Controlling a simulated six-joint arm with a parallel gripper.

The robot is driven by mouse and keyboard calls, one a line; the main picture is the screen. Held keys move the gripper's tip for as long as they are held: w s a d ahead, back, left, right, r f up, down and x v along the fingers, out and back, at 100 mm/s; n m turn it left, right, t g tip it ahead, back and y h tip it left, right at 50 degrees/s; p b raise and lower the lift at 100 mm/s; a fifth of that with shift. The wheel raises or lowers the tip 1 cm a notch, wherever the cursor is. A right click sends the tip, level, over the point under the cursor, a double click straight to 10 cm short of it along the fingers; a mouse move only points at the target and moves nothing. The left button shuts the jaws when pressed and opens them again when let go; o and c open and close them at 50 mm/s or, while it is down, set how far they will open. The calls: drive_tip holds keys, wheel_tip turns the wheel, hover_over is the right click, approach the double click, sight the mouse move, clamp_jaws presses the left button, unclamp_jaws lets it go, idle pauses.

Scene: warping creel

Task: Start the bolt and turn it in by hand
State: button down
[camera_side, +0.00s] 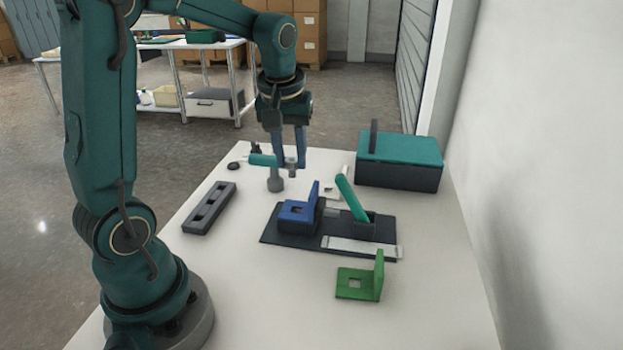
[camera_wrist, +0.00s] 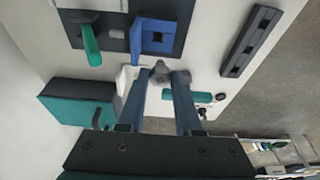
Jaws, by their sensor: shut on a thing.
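My gripper (camera_side: 290,164) reaches down over the far left part of the white table. Its two blue fingers stand apart, shut on a small grey bolt (camera_wrist: 159,72) between the tips in the wrist view. In the side view the bolt is small and partly hidden. A grey post-like piece (camera_side: 275,184) shows just below the left finger; I cannot tell whether it touches the bolt. A blue angled bracket (camera_side: 297,211) sits on a dark base plate (camera_side: 272,236) in front of the gripper. It also shows in the wrist view (camera_wrist: 158,36).
A teal-handled piece (camera_side: 263,160) lies beside the fingers. A teal lever (camera_side: 351,198) leans up from the plate. A long dark slotted block (camera_side: 209,208) lies left, a green bracket (camera_side: 358,282) in front, and a teal-lidded box (camera_side: 399,163) at right.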

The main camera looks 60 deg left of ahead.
drive_tip(key=shift+w+d, duration=0.1)
drive_tip(key=shift+d, duration=0.2)
drive_tip(key=shift+d+f, duration=0.1)
drive_tip(key=shift+f, duration=2.2)
drive_tip(key=shift+f, duration=0.1)
drive_tip(key=shift+f, duration=0.3)
drive_tip(key=shift+f, duration=0.1)
drive_tip(key=shift+f, duration=0.5)
drive_tip(key=shift+f, duration=0.1)
drive_tip(key=shift+f, duration=0.75)
